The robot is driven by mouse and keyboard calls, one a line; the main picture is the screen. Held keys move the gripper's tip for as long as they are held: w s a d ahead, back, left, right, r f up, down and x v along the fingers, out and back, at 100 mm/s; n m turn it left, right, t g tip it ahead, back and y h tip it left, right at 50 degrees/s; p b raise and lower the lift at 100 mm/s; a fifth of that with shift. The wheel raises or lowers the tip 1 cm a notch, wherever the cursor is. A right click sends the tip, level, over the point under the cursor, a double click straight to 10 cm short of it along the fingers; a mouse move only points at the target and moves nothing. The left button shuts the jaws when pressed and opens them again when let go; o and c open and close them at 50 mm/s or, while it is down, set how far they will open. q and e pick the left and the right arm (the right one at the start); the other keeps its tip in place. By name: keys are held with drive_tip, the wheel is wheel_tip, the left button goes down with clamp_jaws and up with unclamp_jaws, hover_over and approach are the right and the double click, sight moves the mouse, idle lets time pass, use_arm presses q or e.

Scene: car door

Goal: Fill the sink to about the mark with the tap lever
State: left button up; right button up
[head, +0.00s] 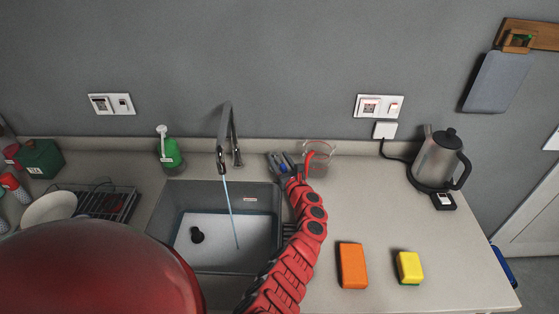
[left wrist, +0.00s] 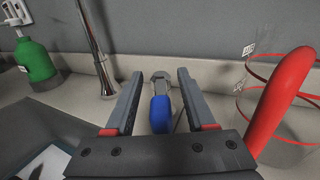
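The tap (head: 225,140) stands behind the sink (head: 180,205), and a thin stream of water (head: 230,212) falls from its spout. A small pale label with reddish marking (head: 222,199) is on the sink's far wall. A black plug-like piece (head: 197,235) shows over the pale bottom; I cannot tell the water depth. My left gripper (head: 281,160) is right of the tap. In the left wrist view, its open fingers (left wrist: 160,75) stand either side of a blue-gripped metal lever (left wrist: 160,113), with gaps on both sides. My right gripper is not in view.
A clear jug with a red handle (head: 318,158) stands close right of the left gripper. A green bottle (head: 170,154) and dish rack (head: 118,207) are left. An orange block (head: 352,265), yellow sponge (head: 410,267) and kettle (head: 437,160) are right, with clear counter between.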

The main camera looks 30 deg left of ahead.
sight(285, 170)
use_arm(q)
drive_tip(key=shift+s+d+p, duration=0.3)
drive_tip(key=shift+d, duration=0.05)
drive_tip(key=p+v, duration=0.1)
drive_tip(key=v, duration=0.4)
drive_tip(key=shift+s+d, duration=0.1)
drive_tip(key=shift+d, duration=0.05)
drive_tip(key=b+v, duration=0.2)
drive_tip(key=v, duration=0.9)
drive_tip(key=shift+s, duration=0.1)
